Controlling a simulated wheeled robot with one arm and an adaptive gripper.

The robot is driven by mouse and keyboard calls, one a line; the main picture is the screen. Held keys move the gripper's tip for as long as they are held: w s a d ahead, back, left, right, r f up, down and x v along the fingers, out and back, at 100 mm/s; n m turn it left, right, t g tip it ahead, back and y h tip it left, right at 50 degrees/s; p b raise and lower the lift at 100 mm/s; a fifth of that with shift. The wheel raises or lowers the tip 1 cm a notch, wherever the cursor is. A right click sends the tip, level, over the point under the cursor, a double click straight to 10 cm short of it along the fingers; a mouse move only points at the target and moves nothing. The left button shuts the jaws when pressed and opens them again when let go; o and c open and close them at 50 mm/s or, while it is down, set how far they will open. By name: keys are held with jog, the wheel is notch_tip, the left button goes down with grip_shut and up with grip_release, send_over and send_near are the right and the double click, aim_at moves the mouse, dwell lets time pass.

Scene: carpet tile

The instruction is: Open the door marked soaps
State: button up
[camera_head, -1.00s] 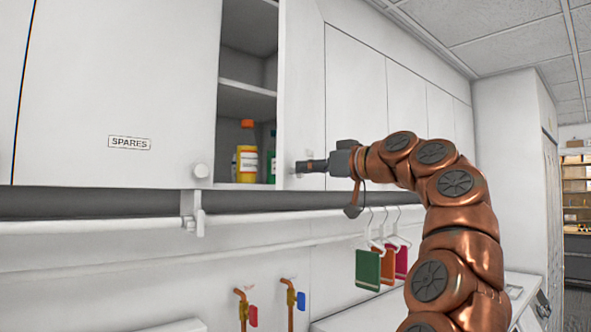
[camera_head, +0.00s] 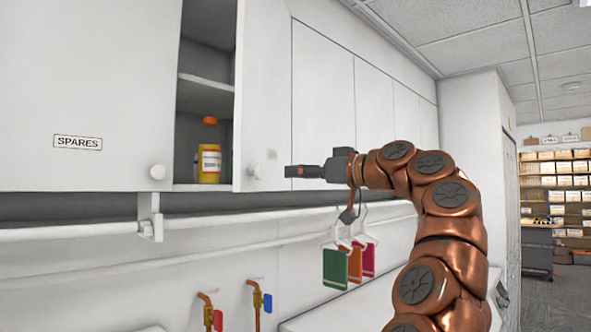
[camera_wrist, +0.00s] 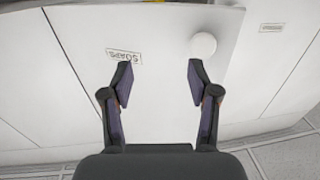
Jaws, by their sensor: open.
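The door marked soaps (camera_wrist: 150,85) shows in the wrist view with its label (camera_wrist: 124,56) upside down. Its round white knob (camera_wrist: 203,46) lies past the tip of the right finger, outside the jaws. In the head view a white door (camera_head: 268,95) stands ajar, its knob (camera_head: 258,172) on its face; its label cannot be read there. My gripper (camera_head: 290,171) is just right of this knob, with a small gap between. In the wrist view my gripper (camera_wrist: 160,78) is open with nothing between its fingers.
Inside the cupboard a yellow bottle (camera_head: 209,160) with an orange cap stands under a shelf. The spares door (camera_head: 75,95) is shut on the left. A white rail (camera_head: 70,234) runs below, with coloured cards on hangers (camera_head: 335,268). Taps (camera_head: 257,300) are lower down.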

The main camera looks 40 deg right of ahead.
jog(key=s, duration=1.1)
jog(key=shift+s+d+r, duration=0.3)
jog(key=shift+s+d, duration=0.05)
jog(key=shift+d, duration=0.05)
jog(key=shift+c, duration=0.4)
